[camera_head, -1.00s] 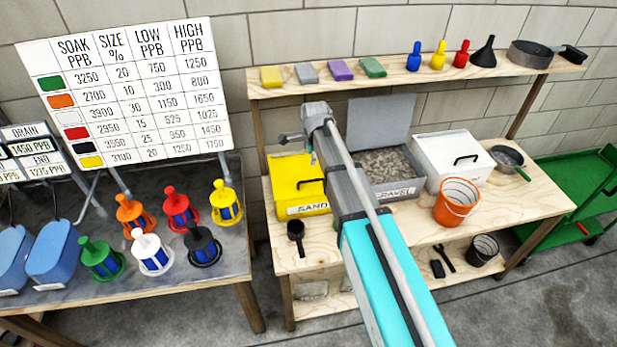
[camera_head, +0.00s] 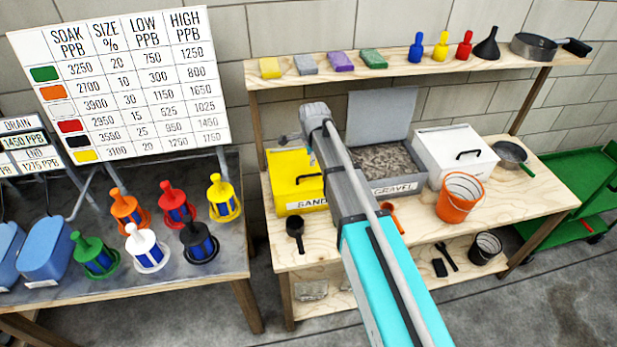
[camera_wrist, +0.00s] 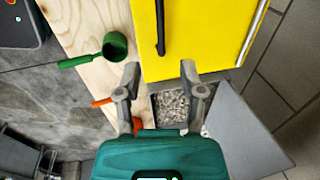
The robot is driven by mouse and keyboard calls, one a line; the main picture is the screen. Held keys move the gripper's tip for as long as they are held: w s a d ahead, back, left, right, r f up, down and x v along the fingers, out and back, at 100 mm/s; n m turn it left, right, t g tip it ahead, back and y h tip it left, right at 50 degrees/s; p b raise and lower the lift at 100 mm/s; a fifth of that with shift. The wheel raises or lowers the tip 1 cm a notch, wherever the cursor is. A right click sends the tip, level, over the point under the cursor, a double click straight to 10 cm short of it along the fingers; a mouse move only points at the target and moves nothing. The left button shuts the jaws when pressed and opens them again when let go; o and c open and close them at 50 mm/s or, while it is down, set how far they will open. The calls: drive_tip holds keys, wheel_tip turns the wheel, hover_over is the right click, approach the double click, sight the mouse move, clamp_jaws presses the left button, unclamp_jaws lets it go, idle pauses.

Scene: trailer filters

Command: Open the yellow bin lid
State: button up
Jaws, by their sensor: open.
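The yellow bin (camera_head: 285,182), labelled SAND, stands on the wooden bench with its lid shut and a black handle (camera_head: 309,178) on top. In the wrist view the yellow lid (camera_wrist: 205,35) fills the top, with the dark handle bar (camera_wrist: 160,28) above and between my fingertips in the picture. My gripper (camera_wrist: 160,72) is open and empty, its fingers apart and short of the handle. In the head view my arm's end is above the bench near the yellow bin, and the fingers are hard to make out there.
The gravel bin (camera_head: 385,160) beside it has its grey lid (camera_head: 378,117) raised. A white lidded bin (camera_head: 452,155) and orange bucket (camera_head: 459,197) stand to the right. A scoop (camera_head: 295,228) lies in front, green in the wrist view (camera_wrist: 115,45). A shelf (camera_head: 400,77) runs behind.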

sight(309, 175)
drive_tip(key=shift+w+a+f+b, duration=0.1)
drive_tip(key=shift+w+f+b, duration=0.2)
drive_tip(key=shift+f+b, duration=1.25)
drive_tip(key=shift+w+a+f+b, duration=0.1)
drive_tip(key=shift+w+f+b, duration=0.25)
drive_tip(key=shift+f+b, duration=1.2)
drive_tip(key=shift+w+a+f+b, duration=0.1)
drive_tip(key=shift+w+f+b, duration=0.2)
drive_tip(key=shift+f+b, duration=1.25)
drive_tip(key=shift+f, duration=0.15)
clamp_jaws()
drive_tip(key=shift+s+a, duration=0.1)
drive_tip(key=shift+a, duration=0.05)
drive_tip(key=shift+p, duration=0.3)
